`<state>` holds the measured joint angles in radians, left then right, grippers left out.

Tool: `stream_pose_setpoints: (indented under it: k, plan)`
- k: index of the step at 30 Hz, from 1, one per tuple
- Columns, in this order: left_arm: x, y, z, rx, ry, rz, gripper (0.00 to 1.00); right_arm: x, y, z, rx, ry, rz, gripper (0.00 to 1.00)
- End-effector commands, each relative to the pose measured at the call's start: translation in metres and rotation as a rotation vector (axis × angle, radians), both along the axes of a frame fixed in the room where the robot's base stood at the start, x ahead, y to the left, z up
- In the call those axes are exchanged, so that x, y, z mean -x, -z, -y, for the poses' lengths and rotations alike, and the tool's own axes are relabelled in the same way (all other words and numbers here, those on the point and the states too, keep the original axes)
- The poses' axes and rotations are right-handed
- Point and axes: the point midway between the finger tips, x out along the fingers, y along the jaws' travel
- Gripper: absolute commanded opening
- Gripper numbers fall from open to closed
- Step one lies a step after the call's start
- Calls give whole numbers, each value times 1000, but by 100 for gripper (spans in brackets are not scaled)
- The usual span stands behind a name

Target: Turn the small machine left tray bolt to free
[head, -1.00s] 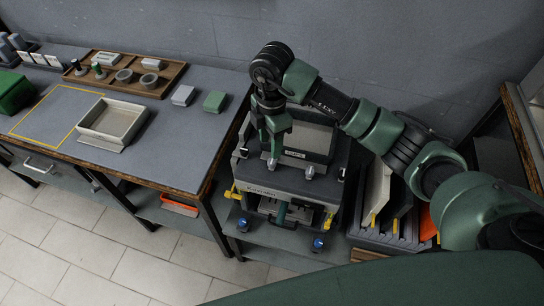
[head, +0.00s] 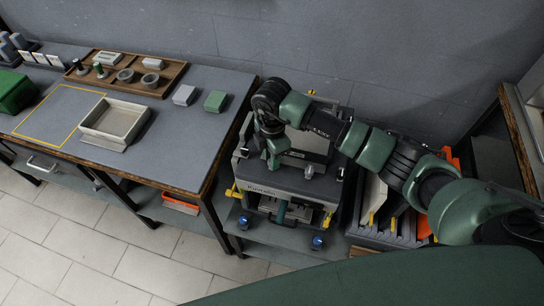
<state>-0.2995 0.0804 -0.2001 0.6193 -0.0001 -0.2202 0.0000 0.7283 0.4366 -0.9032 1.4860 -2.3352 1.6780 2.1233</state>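The small machine (head: 262,184) is a grey box with a dark frame and yellow side pieces, standing right of the long bench. A silver bolt-like knob (head: 309,171) shows on the right of its upper front. The left one is hidden behind my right gripper (head: 274,161). That gripper points down at the left of the machine's upper front, very close to or touching it. Its fingertips are small and dark, so I cannot tell if they are closed on the bolt. My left gripper is not in view.
Two blue-topped knobs (head: 317,241) stand on the shelf in front of the machine. Upright panels in a rack (head: 376,232) stand to the right. The bench (head: 188,146) at left bears a cream tray (head: 86,133) and a wooden tray (head: 173,74).

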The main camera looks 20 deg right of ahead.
Motion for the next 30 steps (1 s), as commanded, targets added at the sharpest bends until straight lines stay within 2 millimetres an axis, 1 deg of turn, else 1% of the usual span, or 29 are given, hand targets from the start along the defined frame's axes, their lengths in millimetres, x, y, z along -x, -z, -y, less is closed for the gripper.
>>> stream_pose_setpoints:
  k: [1, 2, 9, 14, 20, 30]
  plan:
    - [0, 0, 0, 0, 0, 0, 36, 0, 0, 0, 0, 0, 0, 6]
    - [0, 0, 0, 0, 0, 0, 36, 0, 0, 0, 0, 0, 0, 0]
    - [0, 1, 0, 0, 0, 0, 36, 0, 0, 0, -1, -8, 1, 0]
    - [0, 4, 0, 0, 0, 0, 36, 0, 0, 0, 0, -50, 2, 0]
    - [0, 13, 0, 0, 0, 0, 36, -1, 1, 0, -1, -170, 3, 0]
    - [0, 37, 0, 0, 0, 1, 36, -1, 3, 0, -1, -480, 3, 0]
